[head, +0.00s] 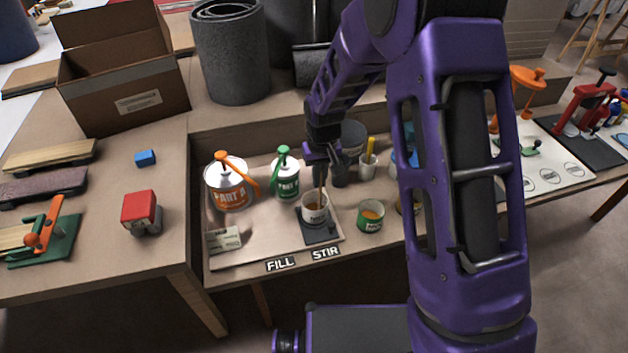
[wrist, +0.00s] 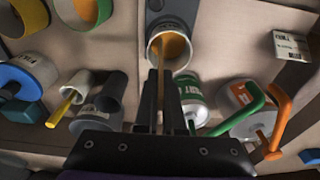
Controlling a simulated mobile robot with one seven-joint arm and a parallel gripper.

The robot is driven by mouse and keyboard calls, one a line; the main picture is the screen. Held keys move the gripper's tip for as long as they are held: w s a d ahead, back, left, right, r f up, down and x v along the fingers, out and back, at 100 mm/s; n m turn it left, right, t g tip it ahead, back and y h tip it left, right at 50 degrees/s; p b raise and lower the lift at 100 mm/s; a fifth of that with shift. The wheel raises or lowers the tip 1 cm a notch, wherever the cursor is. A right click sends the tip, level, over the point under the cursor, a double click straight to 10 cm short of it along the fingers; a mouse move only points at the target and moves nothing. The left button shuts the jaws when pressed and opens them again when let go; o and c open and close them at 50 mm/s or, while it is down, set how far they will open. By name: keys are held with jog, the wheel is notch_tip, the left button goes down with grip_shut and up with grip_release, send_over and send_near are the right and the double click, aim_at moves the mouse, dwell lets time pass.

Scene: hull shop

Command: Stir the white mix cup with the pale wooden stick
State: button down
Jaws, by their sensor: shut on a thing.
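The white mix cup (head: 315,211) stands upright on a dark square pad (head: 321,234) behind the STIR label. In the wrist view the cup (wrist: 154,50) has orange contents. My gripper (head: 321,160) is above the cup, pointing down. It is shut on the pale wooden stick (head: 321,186); in the wrist view the stick (wrist: 161,95) runs between the two dark fingers. The stick's lower end reaches inside the cup's mouth. Whether its tip touches the bottom is hidden.
An orange-pump can (head: 228,192) and a green-pump can (head: 285,180) stand left of the cup. A green-banded tub (head: 371,215) is close on the right. A white cup (head: 368,166) with a yellow handle stands behind. The tray front by the FILL label (head: 281,264) is clear.

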jog(key=shift+s+a, duration=0.25)
jog(key=shift+a, duration=0.4)
notch_tip(320, 180, up, 7)
jog(key=p, duration=0.4)
jog(key=shift+p, duration=0.3)
jog(key=shift+r, duration=0.1)
dwell(0.3)
